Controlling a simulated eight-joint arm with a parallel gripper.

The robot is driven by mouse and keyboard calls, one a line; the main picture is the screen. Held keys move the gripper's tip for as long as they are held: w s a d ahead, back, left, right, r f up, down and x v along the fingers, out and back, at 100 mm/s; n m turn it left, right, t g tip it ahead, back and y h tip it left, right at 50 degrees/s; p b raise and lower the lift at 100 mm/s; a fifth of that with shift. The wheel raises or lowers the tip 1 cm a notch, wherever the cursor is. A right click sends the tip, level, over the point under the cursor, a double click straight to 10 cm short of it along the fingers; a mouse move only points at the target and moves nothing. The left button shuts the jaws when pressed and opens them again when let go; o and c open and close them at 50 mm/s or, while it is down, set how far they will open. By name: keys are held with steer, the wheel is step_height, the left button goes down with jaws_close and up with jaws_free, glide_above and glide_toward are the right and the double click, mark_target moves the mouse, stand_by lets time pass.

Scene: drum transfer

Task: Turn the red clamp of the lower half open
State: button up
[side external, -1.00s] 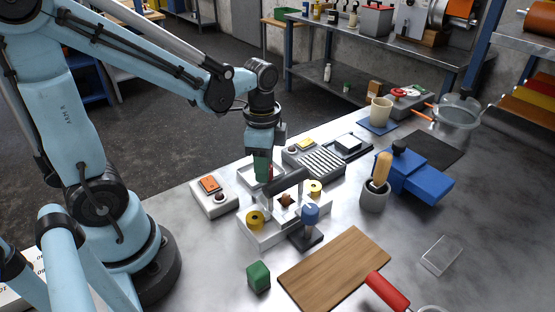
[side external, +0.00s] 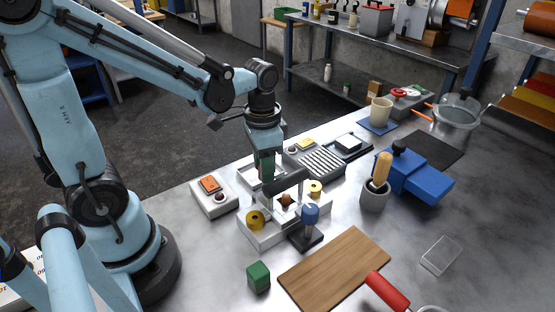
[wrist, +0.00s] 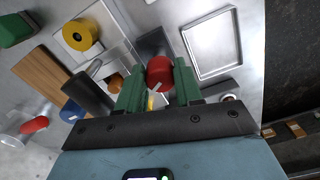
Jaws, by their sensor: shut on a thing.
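The red clamp (wrist: 159,72) is a round red knob with a pale line on its face. It sits between the two green fingers of my gripper (wrist: 160,84) in the wrist view, and the fingers are shut on it. The fingers hide most of the red clamp there.
A blue-topped post (side external: 310,214) stands close in front of the fixture. A white tray (wrist: 211,43) lies beside the clamp. A grey box with an orange device (side external: 210,184) is to the left. A wooden board (side external: 335,268) and green block (side external: 258,277) lie in front.

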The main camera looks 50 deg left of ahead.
steer(key=n, duration=0.6)
steer(key=shift+d+n, duration=0.1)
steer(key=shift+n, duration=0.2)
steer(key=n, duration=0.5)
steer(key=shift+n, duration=0.4)
steer(key=o, duration=1)
steer(key=shift+o, duration=0.2)
step_height(320, 180, up, 12)
stand_by(0.4)
